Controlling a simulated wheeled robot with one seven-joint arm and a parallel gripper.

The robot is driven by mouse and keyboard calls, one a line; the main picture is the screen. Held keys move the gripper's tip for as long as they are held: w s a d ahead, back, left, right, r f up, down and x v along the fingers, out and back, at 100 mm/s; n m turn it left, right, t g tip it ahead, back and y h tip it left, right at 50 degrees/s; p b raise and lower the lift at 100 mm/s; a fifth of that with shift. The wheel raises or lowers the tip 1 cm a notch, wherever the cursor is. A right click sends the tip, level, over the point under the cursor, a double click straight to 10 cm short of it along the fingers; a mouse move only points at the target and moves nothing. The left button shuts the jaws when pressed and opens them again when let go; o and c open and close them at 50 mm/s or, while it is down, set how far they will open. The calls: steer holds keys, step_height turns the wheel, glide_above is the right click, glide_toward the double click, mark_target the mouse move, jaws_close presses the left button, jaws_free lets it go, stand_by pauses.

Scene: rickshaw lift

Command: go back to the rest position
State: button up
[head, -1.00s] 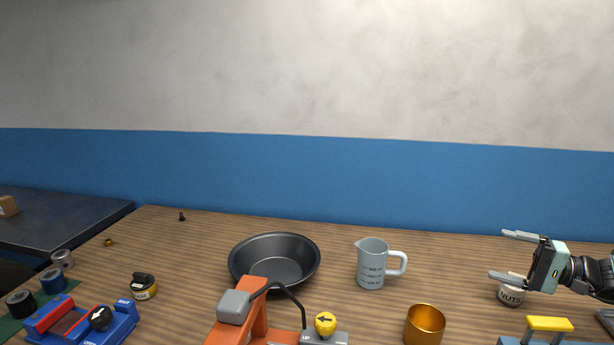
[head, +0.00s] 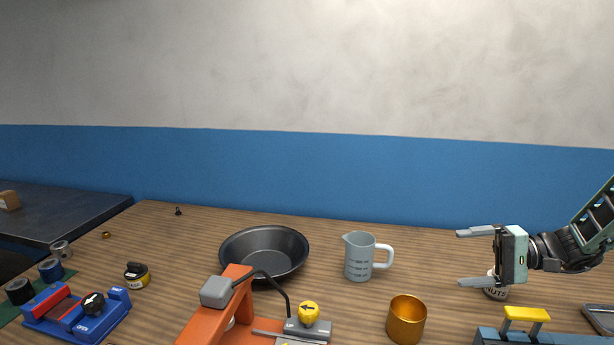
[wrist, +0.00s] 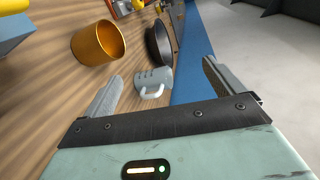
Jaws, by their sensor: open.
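My gripper (head: 470,257) is at the right of the head view, held above the wooden table with its two fingers pointing left. It is open, with nothing between the fingers. A small can marked NUTS (head: 497,292) stands behind and below it, partly hidden by the lower finger and the gripper body. In the wrist view the open fingers (wrist: 160,85) show with a grey measuring jug (wrist: 153,84) beyond them, apart from the fingers.
The measuring jug (head: 360,257), a black pan (head: 264,253) and a gold cup (head: 406,319) stand on the table (head: 340,310). An orange device (head: 215,318) is at front centre, a blue vise (head: 75,318) at front left. A yellow-handled blue box (head: 525,316) is below my gripper.

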steer(key=s+a+n+g+h+b, duration=0.2)
steer(key=s+a+n+g+h, duration=0.35)
steer(key=s+a, duration=0.85)
steer(key=s+a+n+t+h+b, duration=0.1)
steer(key=s+a+n+h, duration=0.1)
steer(key=s, duration=0.6)
steer(key=s+a+n+t+h+b, duration=0.1)
steer(key=s+a+n+h, duration=0.2)
steer(key=s+h, duration=0.4)
steer(key=shift+s+a+f+n, duration=0.35)
steer(key=shift+s+a, duration=0.35)
steer(key=shift+s, duration=0.3)
steer(key=shift+t, duration=0.25)
